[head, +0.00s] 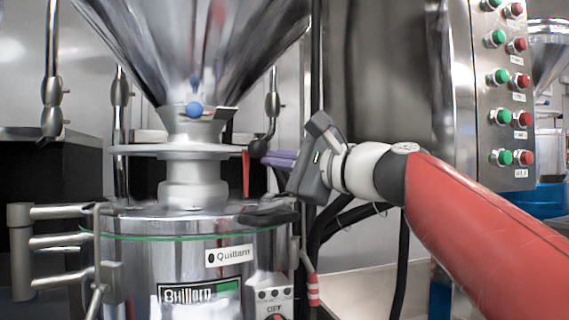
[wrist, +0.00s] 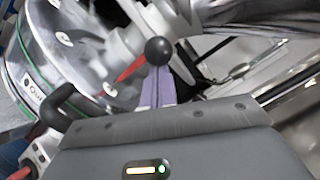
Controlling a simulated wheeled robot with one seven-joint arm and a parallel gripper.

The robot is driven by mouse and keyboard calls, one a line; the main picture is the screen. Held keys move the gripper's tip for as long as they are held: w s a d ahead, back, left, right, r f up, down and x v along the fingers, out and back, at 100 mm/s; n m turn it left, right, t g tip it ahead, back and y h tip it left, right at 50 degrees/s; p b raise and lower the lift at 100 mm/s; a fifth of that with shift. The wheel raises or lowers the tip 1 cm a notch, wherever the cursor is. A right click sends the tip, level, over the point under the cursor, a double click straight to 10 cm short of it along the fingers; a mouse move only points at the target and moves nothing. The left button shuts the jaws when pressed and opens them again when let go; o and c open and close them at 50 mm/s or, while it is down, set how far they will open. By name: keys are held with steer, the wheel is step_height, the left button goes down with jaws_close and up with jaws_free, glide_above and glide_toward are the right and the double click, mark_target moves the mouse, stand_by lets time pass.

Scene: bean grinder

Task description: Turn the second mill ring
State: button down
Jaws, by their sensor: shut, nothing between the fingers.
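The mill (head: 150,255) is a shiny steel drum labelled Quillorn with a clear cone hopper (head: 195,45) above. A flat grey ring (head: 160,150) circles its neck. A black ball knob (head: 257,148) is at the ring's right side, and a red pointer (head: 246,175) hangs near it. My gripper (head: 265,157) is shut and empty, its purple fingers reaching in from the right at the knob. In the wrist view the knob (wrist: 158,51) is straight beyond the fingertips (wrist: 157,70), with the red pointer (wrist: 130,68) to their left. I cannot tell whether the fingers touch the knob.
A small blue ball (head: 194,109) sits on the hopper's neck. A steel panel with green and red buttons (head: 505,80) stands at the right, with another hopper (head: 548,50) behind it. Black hoses (head: 330,235) run down beside the mill. Pipe handles (head: 55,240) project at its left.

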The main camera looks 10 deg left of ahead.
steer(key=s+a+m+t+h+p, duration=0.2)
steer(key=s+a, duration=0.4)
steer(key=s, duration=0.3)
steer(key=shift+a+m+t+p, duration=0.35)
steer(key=shift+t+p, duration=0.45)
steer(key=shift+p, duration=0.15)
